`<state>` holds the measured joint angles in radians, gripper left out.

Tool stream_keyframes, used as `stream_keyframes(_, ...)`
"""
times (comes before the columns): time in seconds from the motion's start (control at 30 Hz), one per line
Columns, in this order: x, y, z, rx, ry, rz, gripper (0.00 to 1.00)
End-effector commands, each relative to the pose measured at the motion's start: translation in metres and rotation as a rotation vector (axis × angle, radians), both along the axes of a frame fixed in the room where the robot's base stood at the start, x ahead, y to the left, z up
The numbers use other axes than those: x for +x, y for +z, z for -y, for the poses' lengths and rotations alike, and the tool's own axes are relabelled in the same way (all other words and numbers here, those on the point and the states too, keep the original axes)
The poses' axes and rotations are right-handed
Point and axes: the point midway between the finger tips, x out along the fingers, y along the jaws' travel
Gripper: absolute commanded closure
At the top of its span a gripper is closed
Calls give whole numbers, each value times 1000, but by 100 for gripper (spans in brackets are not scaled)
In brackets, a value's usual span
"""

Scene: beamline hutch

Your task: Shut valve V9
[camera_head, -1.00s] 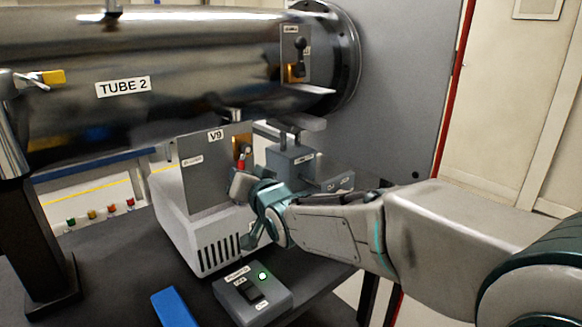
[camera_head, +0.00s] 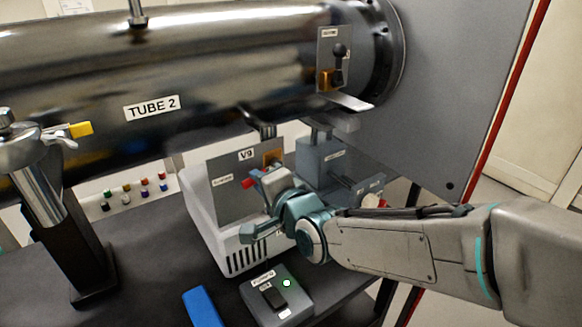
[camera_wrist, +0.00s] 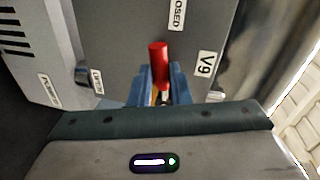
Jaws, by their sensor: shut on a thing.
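Valve V9 has a grey panel (camera_head: 228,200) below the tube, with a V9 label (camera_head: 246,154). Its red-tipped handle (camera_head: 250,184) points left across the panel. In the head view my gripper (camera_head: 264,183) is at the panel, tilted and shut on the handle. The handle's base and pivot are mostly hidden by my gripper.
The large metal tube (camera_head: 215,75) marked TUBE 2 runs above. A small grey switch box (camera_head: 292,310) with a green light and a blue object (camera_head: 202,307) lie in front on the dark table (camera_head: 150,270). A post with a yellow-tipped lever (camera_head: 80,129) stands left.

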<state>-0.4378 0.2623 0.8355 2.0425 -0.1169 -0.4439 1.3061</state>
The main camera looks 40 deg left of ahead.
Motion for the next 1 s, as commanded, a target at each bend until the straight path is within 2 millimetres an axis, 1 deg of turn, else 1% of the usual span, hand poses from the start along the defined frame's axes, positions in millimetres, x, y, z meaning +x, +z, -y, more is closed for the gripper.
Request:
stream_keyframes(0.03,-4,7,-2,5,7,-31,100)
stream_keyframes(0.3,-10,10,-5,26,19,-139,100)
stream_keyframes(0.53,-11,11,-5,33,20,-170,100)
stream_keyframes(0.9,-10,11,-5,35,18,-172,100)
stream_keyframes(0.93,-10,11,-5,35,18,-173,78)
stream_keyframes(1.0,-10,11,-5,35,17,-172,61)
